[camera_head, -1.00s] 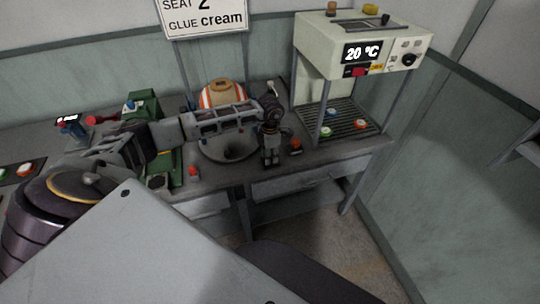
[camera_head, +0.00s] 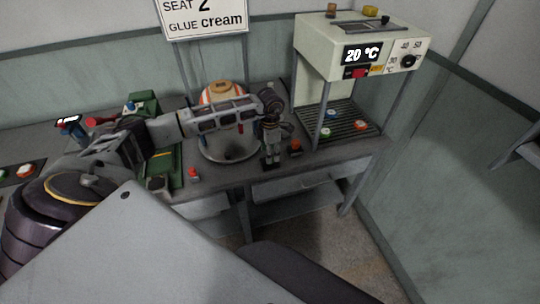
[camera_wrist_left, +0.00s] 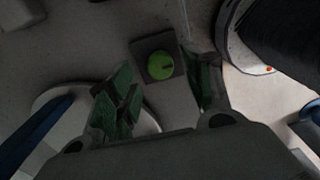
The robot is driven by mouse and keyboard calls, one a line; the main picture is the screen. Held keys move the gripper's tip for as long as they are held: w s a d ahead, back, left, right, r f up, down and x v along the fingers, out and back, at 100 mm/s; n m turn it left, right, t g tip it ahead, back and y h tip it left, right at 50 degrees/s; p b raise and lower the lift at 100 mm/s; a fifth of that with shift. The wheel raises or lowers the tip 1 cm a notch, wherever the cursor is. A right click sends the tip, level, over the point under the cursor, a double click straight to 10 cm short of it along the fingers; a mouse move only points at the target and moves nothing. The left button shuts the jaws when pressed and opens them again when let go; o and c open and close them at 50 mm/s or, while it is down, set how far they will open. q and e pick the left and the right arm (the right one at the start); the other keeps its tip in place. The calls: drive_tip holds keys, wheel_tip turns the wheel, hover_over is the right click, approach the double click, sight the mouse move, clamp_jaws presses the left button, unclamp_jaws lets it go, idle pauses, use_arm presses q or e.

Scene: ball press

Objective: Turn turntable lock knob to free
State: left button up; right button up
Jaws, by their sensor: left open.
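In the left wrist view a round green knob (camera_wrist_left: 161,65) with a dark mark sits on a dark square plate. It lies between and slightly beyond the fingers of my left gripper (camera_wrist_left: 160,88), which is open and empty. My right gripper is not in view.
A red-orange button (camera_head: 295,146) stands close to the right of my left gripper, and a red button (camera_head: 194,174) is at the bench front. A cream heater (camera_head: 335,50) showing 20 °C stands over a slatted rack (camera_head: 345,121). An orange-striped ball (camera_head: 210,92) sits behind my forearm.

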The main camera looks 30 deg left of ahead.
use_arm(q)
wheel_tip(320, 180, up, 9)
idle(0.5)
idle(0.5)
